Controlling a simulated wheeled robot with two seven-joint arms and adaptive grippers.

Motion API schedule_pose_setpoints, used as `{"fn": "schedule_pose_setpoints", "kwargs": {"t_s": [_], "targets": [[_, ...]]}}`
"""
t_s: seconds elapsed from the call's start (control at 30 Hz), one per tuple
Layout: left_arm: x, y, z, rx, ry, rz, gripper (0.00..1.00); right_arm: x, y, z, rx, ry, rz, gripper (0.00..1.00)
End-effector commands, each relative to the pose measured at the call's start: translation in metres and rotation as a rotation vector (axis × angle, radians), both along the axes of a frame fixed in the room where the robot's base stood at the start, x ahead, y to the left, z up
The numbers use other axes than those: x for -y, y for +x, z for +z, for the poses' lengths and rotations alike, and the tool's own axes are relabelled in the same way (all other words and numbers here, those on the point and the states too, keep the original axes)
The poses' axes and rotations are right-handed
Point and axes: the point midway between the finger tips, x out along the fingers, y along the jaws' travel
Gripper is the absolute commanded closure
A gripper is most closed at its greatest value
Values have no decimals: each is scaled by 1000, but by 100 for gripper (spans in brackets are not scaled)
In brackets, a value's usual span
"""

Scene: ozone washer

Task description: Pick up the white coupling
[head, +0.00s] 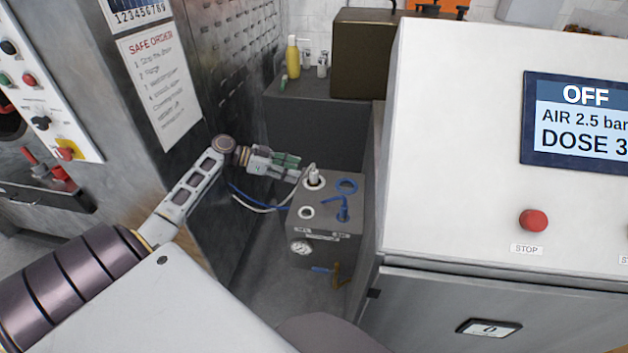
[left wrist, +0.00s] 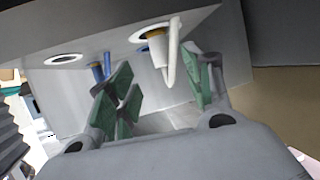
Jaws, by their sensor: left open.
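The white coupling (head: 314,175) stands in a round white-rimmed port on top of a grey box (head: 325,218). In the left wrist view the coupling (left wrist: 158,42) shows a brass-coloured band, with a white tube-like piece beside it. My left gripper (head: 297,168) is at the left side of the coupling in the head view, with green finger pads. In the left wrist view its open fingers (left wrist: 160,72) stand on either side of the coupling's line, and a gap shows at both sides. I cannot tell whether a finger touches it. My right gripper is not in view.
A blue ring (head: 346,185), a blue fitting (head: 343,213) and an empty white-rimmed port (head: 307,212) are close by on the box top. A gauge (head: 301,247) is on its front. A large white control cabinet (head: 450,150) stands close on the right, a metal wall on the left.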

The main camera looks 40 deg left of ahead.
Motion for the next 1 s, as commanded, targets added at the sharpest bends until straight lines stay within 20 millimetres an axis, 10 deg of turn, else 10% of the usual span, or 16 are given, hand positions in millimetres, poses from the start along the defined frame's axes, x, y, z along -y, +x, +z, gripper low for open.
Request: {"fn": "schedule_pose_setpoints", "kwargs": {"t_s": [1.0], "targets": [[33,29,-14,0,-1,-1,49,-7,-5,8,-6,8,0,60]]}}
